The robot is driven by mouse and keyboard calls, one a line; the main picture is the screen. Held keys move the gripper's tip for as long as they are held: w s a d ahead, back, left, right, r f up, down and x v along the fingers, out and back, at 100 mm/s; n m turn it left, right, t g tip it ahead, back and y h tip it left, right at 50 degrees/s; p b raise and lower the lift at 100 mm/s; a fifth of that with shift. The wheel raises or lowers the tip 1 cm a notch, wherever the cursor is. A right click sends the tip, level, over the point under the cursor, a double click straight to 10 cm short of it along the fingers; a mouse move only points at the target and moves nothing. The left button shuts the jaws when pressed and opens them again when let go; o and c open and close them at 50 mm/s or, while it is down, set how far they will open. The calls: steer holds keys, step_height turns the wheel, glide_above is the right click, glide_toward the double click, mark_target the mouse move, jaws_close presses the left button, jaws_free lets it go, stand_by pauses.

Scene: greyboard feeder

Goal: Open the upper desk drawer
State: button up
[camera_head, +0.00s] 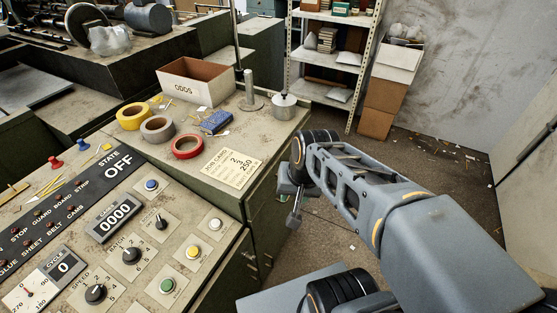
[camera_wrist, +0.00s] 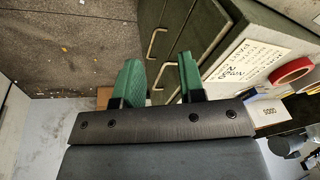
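The desk (camera_head: 230,165) has a worn top with a job card on it, and its dark green front is seen at a steep angle in the head view. In the wrist view two closed-looking green drawer fronts show. The one beside the desk top, the upper drawer (camera_wrist: 208,32), has a pale bar handle (camera_wrist: 209,60). The other has a second bar handle (camera_wrist: 155,43). My gripper (camera_wrist: 160,78) has two green fingers apart with nothing between them. Its fingertips lie in front of the drawer fronts, near the upper handle; contact is not clear. In the head view my arm largely hides the fingers.
On the desk top are tape rolls (camera_head: 187,147), an ODDS box (camera_head: 195,82) and a metal pot (camera_head: 284,105). A control panel (camera_head: 130,240) adjoins at the left. A shelf rack (camera_head: 333,60) and cardboard boxes (camera_head: 386,105) stand at the back. Floor beside the desk is open.

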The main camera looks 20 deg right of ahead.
steer(key=w+d+f+m+y+b, duration=0.2)
steer(key=w+d+f+m+y, duration=0.15)
steer(key=m, duration=0.75)
steer(key=w+d+f+m+y+b, duration=0.2)
steer(key=w+f+m+y, duration=0.25)
steer(key=m, duration=0.65)
steer(key=w+d+f+m+t+y+b, duration=0.1)
steer(key=w+d+f+m+t, duration=0.25)
steer(key=d+m, duration=0.5)
steer(key=w+d+f+m+t+y+b, duration=0.15)
steer(key=d+m+t, duration=0.4)
steer(key=m, duration=0.55)
steer(key=shift+h, duration=0.45)
steer(key=x, duration=0.9)
steer(key=b+x, duration=0.1)
steer(key=x, duration=0.3)
steer(key=shift+w+d+f, duration=0.1)
steer(key=shift+w+f, duration=0.25)
steer(key=shift+w, duration=0.05)
steer(key=shift+c, duration=0.3)
jaws_close()
